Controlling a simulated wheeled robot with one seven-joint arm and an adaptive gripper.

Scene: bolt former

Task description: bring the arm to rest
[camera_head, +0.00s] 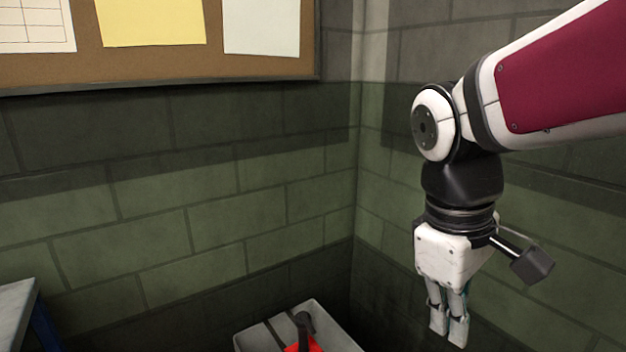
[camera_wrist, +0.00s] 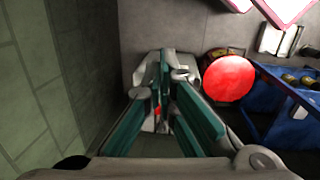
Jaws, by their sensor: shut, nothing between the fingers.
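My gripper (camera_head: 449,334) hangs pointing down at the right in the head view, with its two fingers close together and nothing held. In the wrist view my gripper (camera_wrist: 166,100) shows its teal-padded fingers converging in the middle of the picture. My arm reaches in from the upper right and bends down at the wrist. The gripper is in free air in front of the green block wall (camera_head: 290,215), to the right of a grey bin (camera_head: 258,340).
The grey bin holds something red with a dark handle (camera_head: 304,326). A cork board (camera_head: 160,65) hangs at upper left. A table corner (camera_head: 15,305) shows at lower left. In the wrist view are a red disc (camera_wrist: 229,78) and a blue bin (camera_wrist: 262,97) with dark parts at right.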

